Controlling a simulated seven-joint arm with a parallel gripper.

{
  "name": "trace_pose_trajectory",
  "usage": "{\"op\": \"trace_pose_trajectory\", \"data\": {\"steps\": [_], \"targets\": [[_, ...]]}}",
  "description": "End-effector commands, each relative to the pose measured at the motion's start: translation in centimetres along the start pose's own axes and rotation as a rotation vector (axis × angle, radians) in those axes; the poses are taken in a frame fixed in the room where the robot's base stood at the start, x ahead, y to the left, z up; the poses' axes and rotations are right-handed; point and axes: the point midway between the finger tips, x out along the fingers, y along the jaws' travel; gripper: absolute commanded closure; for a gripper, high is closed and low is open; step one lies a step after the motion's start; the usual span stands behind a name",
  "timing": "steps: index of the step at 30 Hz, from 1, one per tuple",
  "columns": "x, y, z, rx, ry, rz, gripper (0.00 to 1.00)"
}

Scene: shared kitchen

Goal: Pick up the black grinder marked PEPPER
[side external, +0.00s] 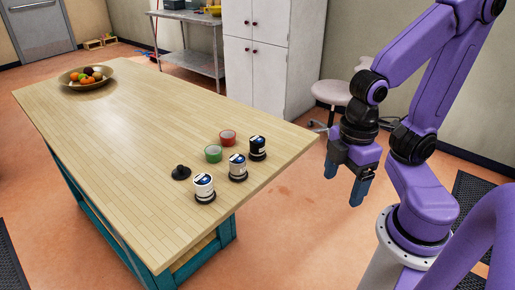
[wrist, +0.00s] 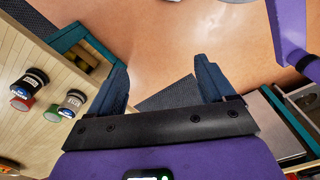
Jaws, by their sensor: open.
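A black grinder (side external: 258,148) with a pale label stands upright near the table's right end. Its lettering is too small to read. It also shows in the wrist view at the left (wrist: 34,80). Two similar grinders with white on them, one in the middle (side external: 238,167) and one nearer the front (side external: 204,187), stand in a row with it. My gripper (side external: 345,180) is off the table's right end, well apart from the grinders, pointing down.
A red roll (side external: 227,138), a green roll (side external: 213,153) and a small black object (side external: 181,173) lie close behind and left of the grinders. A fruit bowl (side external: 87,79) sits at the table's far end. Most of the wooden table (side external: 140,120) is clear. A stool (side external: 331,93) stands behind.

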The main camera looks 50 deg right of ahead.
Motion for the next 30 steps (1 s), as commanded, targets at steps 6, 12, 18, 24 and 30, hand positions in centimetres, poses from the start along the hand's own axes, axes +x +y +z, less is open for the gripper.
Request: {"op": "trace_pose_trajectory", "data": {"steps": [6,12,18,24,30], "targets": [[-0.7,1.9,-2.1,-0.017,-0.006,0.009,0.18],[-1.9,6.8,-5.8,-0.065,-0.025,0.027,0.18],[-2.9,12.7,-8.6,-0.118,-0.050,0.039,0.18],[-3.6,19.2,-9.9,-0.167,-0.080,0.043,0.18],[-4.0,26.0,-9.5,-0.215,-0.113,0.036,0.18]]}}
